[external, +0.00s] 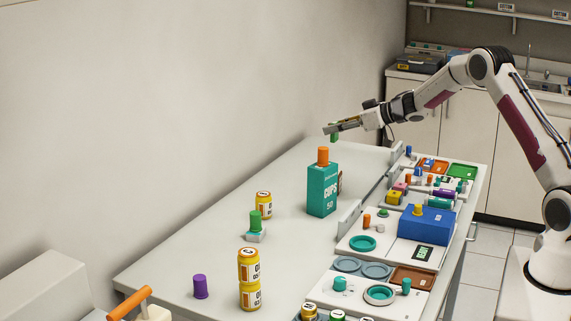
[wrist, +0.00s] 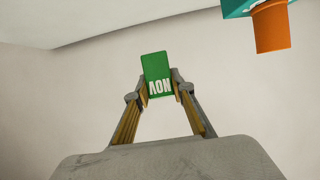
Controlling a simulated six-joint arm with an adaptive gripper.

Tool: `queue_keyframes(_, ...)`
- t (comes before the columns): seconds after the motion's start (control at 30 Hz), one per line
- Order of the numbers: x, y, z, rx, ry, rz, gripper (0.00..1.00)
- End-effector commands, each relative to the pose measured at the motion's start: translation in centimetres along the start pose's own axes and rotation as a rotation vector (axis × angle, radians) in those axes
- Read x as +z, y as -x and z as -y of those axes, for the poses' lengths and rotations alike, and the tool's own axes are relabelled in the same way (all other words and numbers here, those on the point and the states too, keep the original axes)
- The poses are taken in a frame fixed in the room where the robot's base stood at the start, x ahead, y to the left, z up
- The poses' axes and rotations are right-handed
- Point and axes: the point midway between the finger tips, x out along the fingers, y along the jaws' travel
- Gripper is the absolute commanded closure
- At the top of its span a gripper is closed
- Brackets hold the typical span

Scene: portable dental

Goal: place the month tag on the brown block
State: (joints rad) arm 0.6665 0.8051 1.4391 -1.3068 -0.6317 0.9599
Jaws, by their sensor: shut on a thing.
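The month tag is a small green piece marked "NOV" (wrist: 157,68), upside down in the wrist view. My gripper (wrist: 159,88) is shut on its lower end. In the external view my gripper (external: 331,128) is high above the far part of the table, with the green tag (external: 334,138) hanging below the fingertips. A brown piece (external: 340,182) shows at the right side of the teal cups box, mostly hidden by it; I cannot tell if it is the brown block. The tag is in the air, well above the table.
The teal cups box (external: 322,198) with an orange cylinder (external: 323,156) on top stands below my gripper. Trays with a blue box (external: 425,224) line the right side. The table's left middle is clear.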

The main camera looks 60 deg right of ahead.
Motion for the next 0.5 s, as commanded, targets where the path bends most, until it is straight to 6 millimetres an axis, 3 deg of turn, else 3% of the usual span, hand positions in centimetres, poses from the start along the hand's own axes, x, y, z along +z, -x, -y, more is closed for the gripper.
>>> queue_keyframes(0.33,0.06,0.01,-0.03,0.0,0.0,0.0,0.93)
queue_keyframes(0.5,0.99,-0.37,0.0,-0.001,-0.001,0.002,0.93)
